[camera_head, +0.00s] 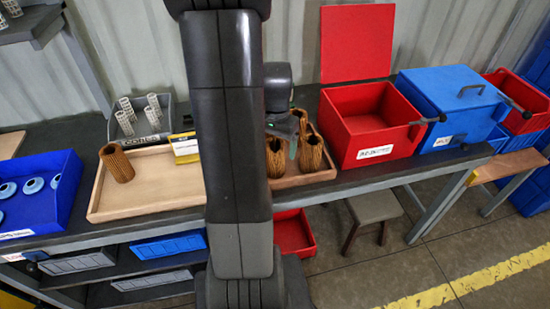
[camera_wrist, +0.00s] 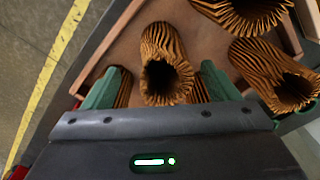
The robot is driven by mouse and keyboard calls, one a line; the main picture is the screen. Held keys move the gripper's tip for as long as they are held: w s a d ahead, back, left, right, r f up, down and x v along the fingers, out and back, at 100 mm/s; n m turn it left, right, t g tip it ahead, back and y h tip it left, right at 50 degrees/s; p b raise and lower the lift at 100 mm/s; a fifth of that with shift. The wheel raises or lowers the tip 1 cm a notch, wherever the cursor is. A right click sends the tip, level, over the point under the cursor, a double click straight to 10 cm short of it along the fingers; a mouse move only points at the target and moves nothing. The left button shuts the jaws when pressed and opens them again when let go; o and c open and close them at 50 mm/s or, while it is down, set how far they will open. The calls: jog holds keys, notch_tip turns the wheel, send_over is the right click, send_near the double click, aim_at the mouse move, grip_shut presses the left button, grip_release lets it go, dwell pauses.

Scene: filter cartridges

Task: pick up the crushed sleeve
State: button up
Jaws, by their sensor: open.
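Brown pleated sleeves stand in the wooden tray. One sleeve (camera_wrist: 165,45) is between my gripper's green fingers in the wrist view, with visible gaps on both sides. Its mouth looks narrow and uneven, but I cannot tell for sure which sleeve is crushed. Two more sleeves, one at the top (camera_wrist: 240,12) and one at the right (camera_wrist: 268,70), lie beyond the right finger. My gripper (camera_wrist: 162,88) is open and empty. In the head view my arm partly hides it over the tray's right part, near a front sleeve (camera_head: 275,160) and a right sleeve (camera_head: 311,155).
A grey bin (camera_head: 155,136) with white cartridges stands behind. A red bin (camera_head: 385,145) and blue bin (camera_head: 455,125) stand right; a blue tray (camera_head: 60,205) is left.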

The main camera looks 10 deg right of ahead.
jog(key=shift+s+a+f, duration=0.15)
jog(key=shift+f, duration=1.65)
jog(key=c, duration=1.1)
jog(key=shift+o, duration=0.2)
